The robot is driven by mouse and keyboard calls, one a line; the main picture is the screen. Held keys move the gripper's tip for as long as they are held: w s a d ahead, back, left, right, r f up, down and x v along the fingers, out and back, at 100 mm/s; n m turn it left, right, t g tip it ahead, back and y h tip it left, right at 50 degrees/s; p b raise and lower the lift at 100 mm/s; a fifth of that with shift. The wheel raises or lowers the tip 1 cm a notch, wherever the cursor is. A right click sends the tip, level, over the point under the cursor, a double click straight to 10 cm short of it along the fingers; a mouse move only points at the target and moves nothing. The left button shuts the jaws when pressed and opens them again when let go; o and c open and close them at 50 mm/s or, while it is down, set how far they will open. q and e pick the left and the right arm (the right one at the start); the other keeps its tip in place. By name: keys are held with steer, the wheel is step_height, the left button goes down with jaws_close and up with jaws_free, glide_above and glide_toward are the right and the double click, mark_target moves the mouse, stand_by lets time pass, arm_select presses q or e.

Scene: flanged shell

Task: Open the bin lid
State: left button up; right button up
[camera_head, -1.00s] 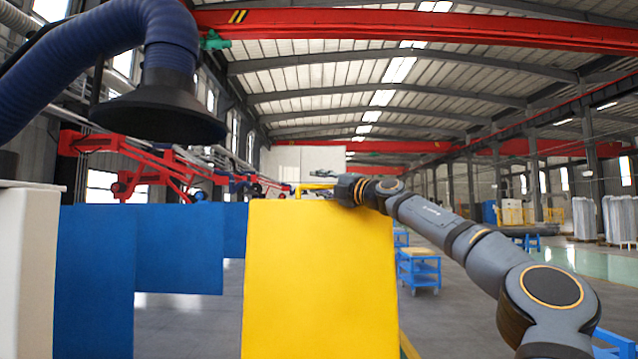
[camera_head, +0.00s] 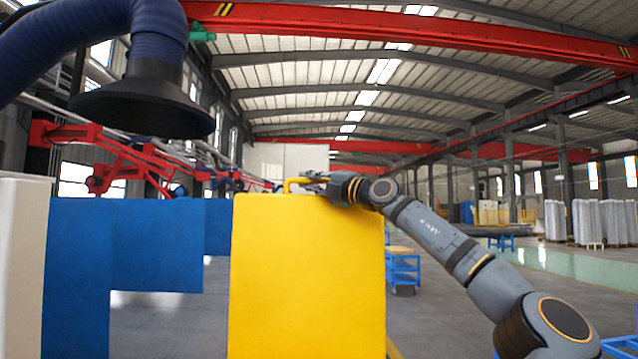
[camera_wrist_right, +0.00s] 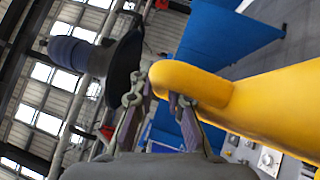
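A yellow panel (camera_head: 307,280), which looks like the bin lid, fills the lower middle of the head view, its broad face towards me. A yellow handle (camera_head: 290,184) stands at its top edge. My right gripper (camera_head: 316,180) is at that handle, its arm coming in from the right. In the right wrist view the rounded yellow handle (camera_wrist_right: 190,82) lies between the two fingers of my right gripper (camera_wrist_right: 160,98), which appear shut on it; the handle partly hides one fingertip. The rest of the bin cannot be made out. My left gripper is not in view.
Blue panels (camera_head: 125,245) and a white block (camera_head: 20,260) stand left of the yellow panel. A dark hose with a hood (camera_head: 145,105) hangs at upper left. A blue cart (camera_head: 403,268) stands behind on the right, with open floor beyond.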

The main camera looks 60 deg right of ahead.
mark_target(316, 183)
steer(key=shift+s+a+f, duration=0.15)
steer(key=shift+s+f, duration=0.1)
steer(key=shift+f, duration=0.15)
steer(key=s, duration=0.3)
steer(key=shift+s+d+f, duration=0.1)
steer(key=shift+d+f, duration=0.1)
steer(key=shift+d, duration=0.15)
steer(key=shift+s+d, duration=0.15)
steer(key=shift+s, duration=0.05)
steer(key=shift+s, duration=0.1)
steer(key=shift+s+d, duration=0.1)
